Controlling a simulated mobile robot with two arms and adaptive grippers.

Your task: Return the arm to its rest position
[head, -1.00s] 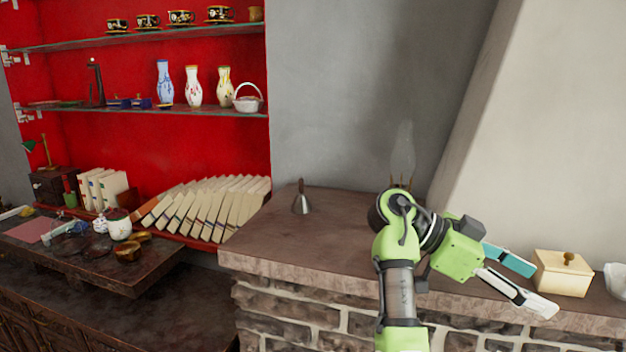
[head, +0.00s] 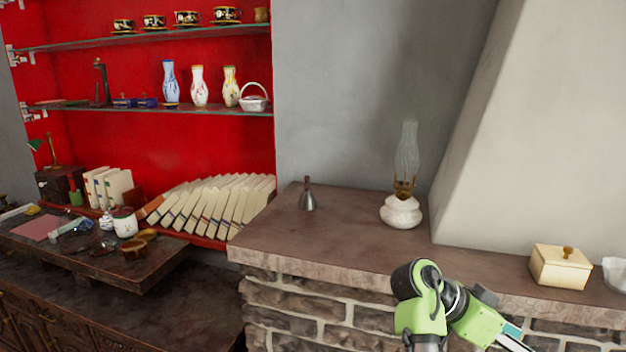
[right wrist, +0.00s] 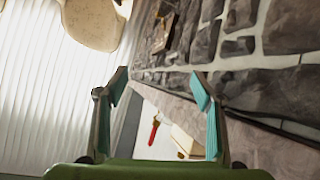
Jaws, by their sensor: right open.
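My right arm comes up from the bottom of the head view, in front of the brick ledge, with its gripper partly cut off at the bottom right edge. In the right wrist view my right gripper (right wrist: 160,90) is open, its two teal-padded fingers apart with nothing held between them. Brick wall and the ledge's edge show beyond the fingers. My left gripper is not in view.
The stone ledge (head: 330,235) holds an oil lamp (head: 401,211), a small metal funnel-shaped item (head: 307,197) and a cream box with a knob (head: 560,267). Shelves with vases and cups stand at the left. A table (head: 140,275) with small items is at lower left.

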